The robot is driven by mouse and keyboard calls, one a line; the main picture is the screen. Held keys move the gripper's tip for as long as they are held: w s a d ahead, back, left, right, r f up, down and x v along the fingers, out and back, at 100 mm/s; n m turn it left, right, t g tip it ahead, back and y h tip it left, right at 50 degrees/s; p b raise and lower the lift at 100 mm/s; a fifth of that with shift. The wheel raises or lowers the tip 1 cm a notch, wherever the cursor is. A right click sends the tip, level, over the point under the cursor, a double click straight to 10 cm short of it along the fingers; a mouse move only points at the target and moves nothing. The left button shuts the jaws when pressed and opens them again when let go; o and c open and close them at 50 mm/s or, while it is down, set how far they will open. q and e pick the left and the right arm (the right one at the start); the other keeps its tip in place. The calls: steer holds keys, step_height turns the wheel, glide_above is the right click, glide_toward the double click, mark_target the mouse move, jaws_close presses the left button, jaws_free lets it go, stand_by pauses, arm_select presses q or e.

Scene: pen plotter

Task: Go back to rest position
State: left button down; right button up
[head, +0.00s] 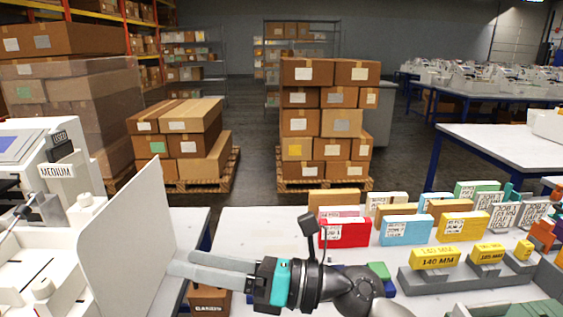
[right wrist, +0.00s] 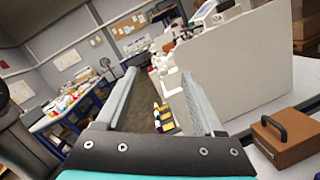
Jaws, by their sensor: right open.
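My right gripper (head: 180,262) reaches in from the lower right in the head view, its long grey fingers pointing left. The fingers lie just in front of the upright white panel of the plotter (head: 131,221). In the right wrist view my right gripper (right wrist: 165,95) shows its two fingers wide apart with nothing held between them. The white panel (right wrist: 240,75) stands close beside the right-hand finger there; I cannot tell whether they touch. My left gripper is in neither view.
A small brown case (head: 208,299) sits below my right gripper. Coloured boxes, such as a red one (head: 345,232) and a blue one (head: 405,230), stand on the white table (head: 255,225) at right. A grey holder (head: 440,281) bears yellow blocks. Stacked cartons (head: 325,122) stand on pallets behind.

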steer(key=w+d+r+m+t+h, duration=0.1)
steer(key=w+d+m+t+h, duration=0.4)
steer(key=m+t, duration=0.55)
steer(key=w+d+r+m+t+h, duration=0.25)
steer(key=d+m+t, duration=0.5)
steer(key=m, duration=0.65)
steer(key=s+d+f+m+g+h, duration=0.2)
steer(key=d+f+m+g+h, duration=0.2)
steer(key=d+f+m+h, duration=0.95)
steer(key=s+f+m+g+y, duration=0.2)
steer(key=s+f+m+g, duration=0.5)
steer(key=s+f+g, duration=0.95)
steer(key=s+f+t, duration=0.1)
steer(key=s+f, duration=0.3)
steer(key=f, duration=0.8)
steer(key=s+f+t, duration=0.2)
steer(key=s+f, duration=0.1)
steer(key=f, duration=0.8)
steer(key=s+d+f+g, duration=0.1)
steer(key=s+f, duration=0.6)
steer(key=s+d+f+g, duration=0.1)
steer(key=s+d+f, duration=0.1)
steer(key=s+f, duration=0.5)
steer(key=shift+s+d+f+n, duration=0.25)
steer(key=shift+s+n, duration=0.15)
steer(key=shift+s, duration=0.1)
